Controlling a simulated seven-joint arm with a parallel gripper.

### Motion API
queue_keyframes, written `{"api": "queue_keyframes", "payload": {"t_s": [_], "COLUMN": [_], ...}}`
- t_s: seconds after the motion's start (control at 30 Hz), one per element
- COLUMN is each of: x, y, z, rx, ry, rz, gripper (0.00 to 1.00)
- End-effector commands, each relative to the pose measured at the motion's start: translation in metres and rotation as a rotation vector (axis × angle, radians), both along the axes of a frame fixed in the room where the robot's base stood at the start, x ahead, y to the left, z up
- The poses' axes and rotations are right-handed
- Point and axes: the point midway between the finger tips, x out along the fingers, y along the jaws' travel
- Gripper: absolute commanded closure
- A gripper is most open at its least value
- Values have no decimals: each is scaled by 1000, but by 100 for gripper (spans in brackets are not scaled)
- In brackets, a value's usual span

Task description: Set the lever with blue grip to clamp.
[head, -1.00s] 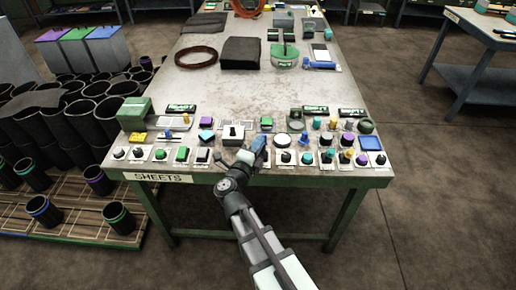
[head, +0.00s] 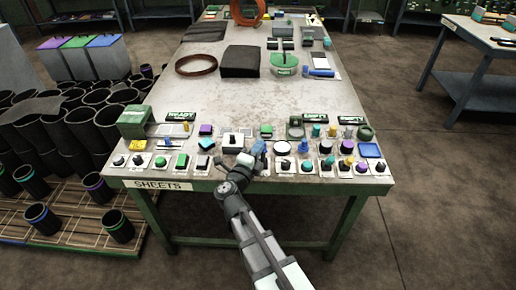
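My gripper (head: 253,157) is over the front middle of the control panel on the table. Blue-grey and pale parts show at its tip, and I cannot tell whether it is open or shut. It hides part of the panel's front row. A small control with a blue upright part (head: 304,146) stands to its right. Another small control with blue on it (head: 166,131) lies on a pale plate at the left. The parts are too small to tell which is the lever with blue grip or its setting.
Knobs, switches and buttons crowd the table's front edge, with a green box (head: 136,121) at the left. The middle of the table (head: 260,95) is clear. A brown ring (head: 196,65), a black block (head: 243,60) and a green round device (head: 284,63) stand farther back.

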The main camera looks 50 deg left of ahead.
Motion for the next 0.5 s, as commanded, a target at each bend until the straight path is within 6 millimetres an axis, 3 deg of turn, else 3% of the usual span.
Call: {"api": "queue_keyframes", "payload": {"t_s": [0.27,0.5], "x": [-9,-48], "y": [-2,-18], "z": [6,24], "rx": [1,2], "ry": [-3,-2], "rz": [2,3], "gripper": [100,100]}}
